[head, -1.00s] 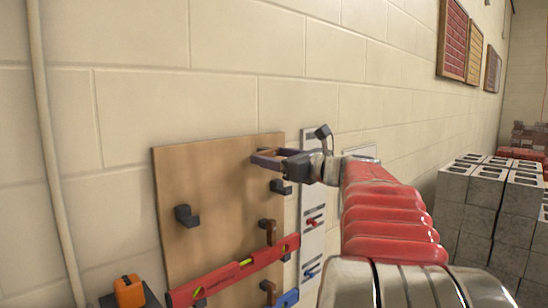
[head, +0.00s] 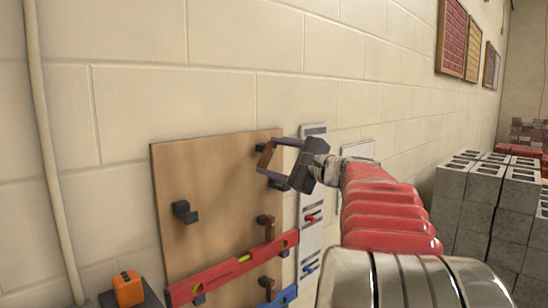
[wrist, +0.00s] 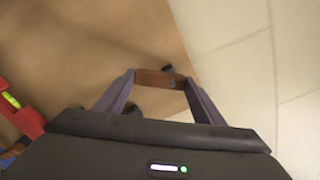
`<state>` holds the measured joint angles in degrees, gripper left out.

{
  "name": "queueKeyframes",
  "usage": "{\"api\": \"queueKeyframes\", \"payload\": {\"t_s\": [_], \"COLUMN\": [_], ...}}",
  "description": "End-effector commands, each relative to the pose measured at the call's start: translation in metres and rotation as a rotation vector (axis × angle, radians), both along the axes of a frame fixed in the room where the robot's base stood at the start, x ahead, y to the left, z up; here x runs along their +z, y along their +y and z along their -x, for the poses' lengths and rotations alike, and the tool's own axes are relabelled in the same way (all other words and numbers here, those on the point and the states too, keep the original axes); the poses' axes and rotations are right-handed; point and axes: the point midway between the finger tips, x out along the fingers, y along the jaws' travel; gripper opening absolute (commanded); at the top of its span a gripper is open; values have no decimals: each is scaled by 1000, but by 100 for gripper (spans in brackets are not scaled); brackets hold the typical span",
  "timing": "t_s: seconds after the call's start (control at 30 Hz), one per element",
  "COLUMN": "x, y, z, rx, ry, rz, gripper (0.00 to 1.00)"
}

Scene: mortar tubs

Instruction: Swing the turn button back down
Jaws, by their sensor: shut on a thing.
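The brown wooden turn button (head: 266,155) is at the upper right of the wooden board (head: 215,175). It looks tilted in the head view. My gripper (head: 267,161) has its two jaws on either side of it and is shut on it. In the wrist view the button (wrist: 160,79) spans the gap between my two fingertips (wrist: 161,82). Its pivot is not clear to see. Two more brown buttons, one in the middle (head: 266,228) and one low (head: 268,288), hang roughly upright below.
Dark hooks stick out of the board at the left (head: 185,212) and beside my gripper. A red level (head: 235,268) lies across the lower board, with a blue level (head: 286,298) below. A pale strip (head: 312,230) with small coloured handles is just right. Grey blocks (head: 480,215) stand far right.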

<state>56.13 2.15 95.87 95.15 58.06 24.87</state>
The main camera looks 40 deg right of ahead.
Motion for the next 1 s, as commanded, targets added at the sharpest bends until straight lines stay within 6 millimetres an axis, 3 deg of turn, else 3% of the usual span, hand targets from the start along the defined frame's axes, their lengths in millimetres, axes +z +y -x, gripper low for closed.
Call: {"api": "queueKeyframes", "payload": {"t_s": [0.5, 1.0], "x": [-9, -10], "y": [-7, -10], "z": [-1, -1], "rx": [5, 7], "ry": [-5, -7], "rz": [452, 612], "gripper": [40, 40]}}
